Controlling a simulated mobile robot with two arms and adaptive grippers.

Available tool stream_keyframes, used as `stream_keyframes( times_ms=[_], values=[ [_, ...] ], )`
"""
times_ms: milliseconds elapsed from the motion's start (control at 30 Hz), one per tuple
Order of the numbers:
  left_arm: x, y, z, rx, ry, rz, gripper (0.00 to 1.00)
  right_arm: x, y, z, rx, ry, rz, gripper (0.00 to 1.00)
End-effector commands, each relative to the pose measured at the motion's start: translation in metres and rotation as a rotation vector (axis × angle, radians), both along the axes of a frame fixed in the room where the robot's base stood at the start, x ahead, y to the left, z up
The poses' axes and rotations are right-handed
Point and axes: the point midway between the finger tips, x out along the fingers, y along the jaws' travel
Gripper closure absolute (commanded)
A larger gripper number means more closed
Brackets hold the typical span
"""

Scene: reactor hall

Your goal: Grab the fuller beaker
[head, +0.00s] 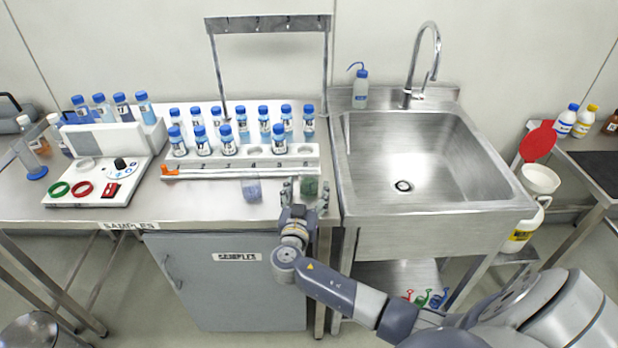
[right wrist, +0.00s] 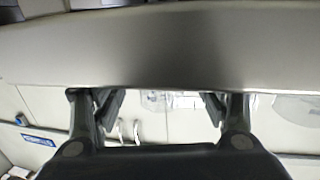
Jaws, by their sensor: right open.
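Two small beakers stand near the front edge of the bench in the head view. One beaker (head: 251,189) holds a bluish-purple content and stands clear, in front of the sample rack. The other beaker (head: 310,186) looks dark green and is at my right gripper (head: 304,188). The gripper is open, with its fingers near that beaker's sides; contact cannot be told. The gripper partly hides this beaker, so the fill levels are hard to compare. In the right wrist view my open fingers (right wrist: 165,105) show with a pale band across the top; no beaker is clear there.
A white rack (head: 240,163) with several blue-capped bottles stands behind the beakers, under a metal frame (head: 268,24). A control box (head: 97,180) is at left. A steel sink (head: 410,160) is right of the bench. Bench space left of the purple beaker is free.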

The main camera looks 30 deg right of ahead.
Motion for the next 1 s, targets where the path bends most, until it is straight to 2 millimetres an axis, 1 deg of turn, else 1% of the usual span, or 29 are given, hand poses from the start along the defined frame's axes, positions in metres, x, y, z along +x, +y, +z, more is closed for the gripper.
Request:
stream_keyframes(
  times_ms=[33,133,433,467,500,567,600,667,1000],
  values=[
    [0.0018,-0.0012,0.0041,-0.002,-0.003,0.001,0.6,0.0048,-0.0043,0.0013,-0.004,0.002,0.0,0.32],
    [0.0035,-0.0031,0.0062,-0.004,-0.005,0.002,0.6,0.0108,-0.0103,0.0,-0.003,0.001,-0.001,0.32],
    [0.0044,-0.0047,0.0059,-0.006,-0.007,0.002,0.6,0.0132,-0.0124,-0.0023,0.0,0.001,0.001,0.32],
    [0.0043,-0.0047,0.0059,-0.006,-0.007,0.002,0.6,0.0132,-0.0124,-0.0023,0.0,0.001,0.001,0.36],
    [0.0041,-0.0047,0.0059,-0.006,-0.006,0.002,0.6,0.0132,-0.0123,-0.0023,0.0,0.001,0.001,0.45],
    [0.0037,-0.0045,0.0059,-0.006,-0.006,0.002,0.6,0.0132,-0.0123,-0.0023,0.0,0.001,0.0,0.59],
    [0.0035,-0.0045,0.0058,-0.005,-0.005,0.002,0.6,0.0132,-0.0123,-0.0023,0.0,0.001,0.0,0.68],
    [0.0034,-0.0043,0.0057,-0.005,-0.005,0.002,0.6,0.0131,-0.0122,-0.0023,0.0,0.001,0.0,0.82],
    [0.0024,-0.0019,0.0055,-0.003,-0.003,0.0,0.6,0.0132,-0.012,-0.002,0.0,0.001,0.001,0.82]
  ],
)
